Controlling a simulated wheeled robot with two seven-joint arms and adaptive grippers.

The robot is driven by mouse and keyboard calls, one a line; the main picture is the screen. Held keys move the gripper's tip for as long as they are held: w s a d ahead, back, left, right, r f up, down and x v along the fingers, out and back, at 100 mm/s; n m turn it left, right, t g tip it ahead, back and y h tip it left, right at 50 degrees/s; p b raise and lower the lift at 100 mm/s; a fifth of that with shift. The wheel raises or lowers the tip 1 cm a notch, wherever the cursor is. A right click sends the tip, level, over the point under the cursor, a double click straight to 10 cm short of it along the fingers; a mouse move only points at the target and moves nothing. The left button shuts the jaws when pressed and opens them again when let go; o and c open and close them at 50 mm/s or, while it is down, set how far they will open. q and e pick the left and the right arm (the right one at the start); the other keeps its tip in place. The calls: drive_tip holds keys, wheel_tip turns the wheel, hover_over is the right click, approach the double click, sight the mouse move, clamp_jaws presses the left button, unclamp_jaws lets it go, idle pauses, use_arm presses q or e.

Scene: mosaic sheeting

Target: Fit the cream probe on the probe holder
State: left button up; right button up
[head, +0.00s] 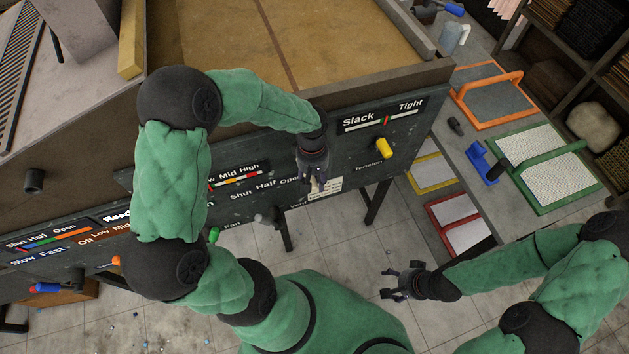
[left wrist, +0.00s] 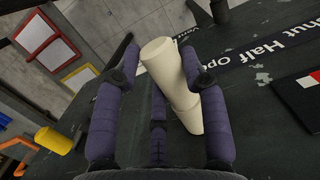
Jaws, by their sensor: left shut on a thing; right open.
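My left gripper (head: 314,180) is in front of the dark control panel, below the "Slack Tight" label. It is shut on the cream probe, which shows as a small pale tip in the head view (head: 317,187). My right gripper (head: 393,284) is open and empty above the floor at the lower right. I cannot tell which part is the probe holder.
The control panel (head: 405,140) carries a yellow knob (head: 383,148), a green knob (head: 214,235) and a grey knob (head: 266,216). Orange (head: 489,92) and green (head: 548,170) framed boards and a blue stand (head: 483,162) lie at the right.

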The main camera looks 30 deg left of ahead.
use_arm(q)
drive_tip(key=shift+w+a, duration=0.1)
drive_tip(key=shift+a, duration=0.05)
drive_tip(key=o, duration=1.3)
drive_tip(key=shift+o, duration=0.2)
wheel_tip(320, 180, up, 12)
drive_tip(key=w+a, duration=0.1)
